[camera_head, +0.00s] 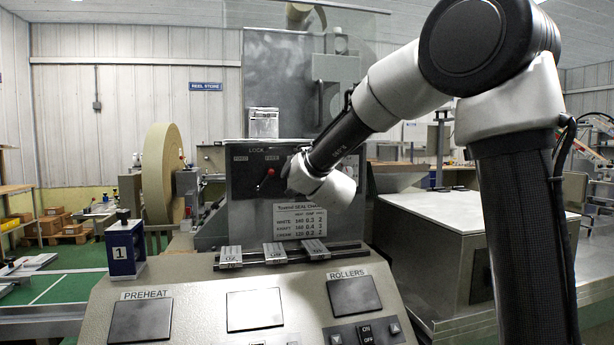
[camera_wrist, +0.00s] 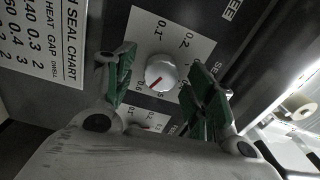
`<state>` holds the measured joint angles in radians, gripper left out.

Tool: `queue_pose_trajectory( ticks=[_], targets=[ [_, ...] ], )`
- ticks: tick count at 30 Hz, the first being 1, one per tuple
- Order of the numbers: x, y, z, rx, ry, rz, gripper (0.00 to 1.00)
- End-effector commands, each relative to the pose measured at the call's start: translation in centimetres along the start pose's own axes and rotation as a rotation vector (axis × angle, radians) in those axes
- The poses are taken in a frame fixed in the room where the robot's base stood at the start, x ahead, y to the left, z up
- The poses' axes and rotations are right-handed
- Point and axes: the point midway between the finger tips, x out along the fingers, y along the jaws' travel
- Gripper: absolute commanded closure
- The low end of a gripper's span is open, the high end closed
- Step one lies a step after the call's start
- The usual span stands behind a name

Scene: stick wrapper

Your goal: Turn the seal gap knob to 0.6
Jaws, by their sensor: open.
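The white round knob (camera_wrist: 161,72) sits on a white dial plate (camera_wrist: 150,22) in the wrist view. Numbers 0.1 and 0.2 show on its upper side, and a small number that looks like 0.6 shows at its lower left. The knob's red mark points to the lower left, near that number; its exact setting is hard to read. My gripper (camera_wrist: 157,62) is open, its green-padded fingers on either side of the knob, with gaps visible. In the head view my wrist (camera_head: 322,185) is at the dark panel and hides the knob.
A seal chart (camera_wrist: 42,40) is at the left. In the head view a red lever (camera_head: 268,174) is left of my wrist, and a rail with clamps (camera_head: 275,252) lies below.

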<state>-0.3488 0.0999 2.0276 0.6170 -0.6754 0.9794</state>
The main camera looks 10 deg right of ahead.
Motion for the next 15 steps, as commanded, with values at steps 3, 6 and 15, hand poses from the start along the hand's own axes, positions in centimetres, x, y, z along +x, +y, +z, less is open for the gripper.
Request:
queue_pose_trajectory(
  ticks=[3,6,15],
  targets=[
    [-2.1,-0.1,0.0,0.000,-0.002,-0.001,0.45],
    [-4.4,-0.1,0.0,0.001,-0.002,-0.002,0.45],
    [-10.1,0.0,0.0,0.001,-0.001,-0.001,0.45]
  ],
)
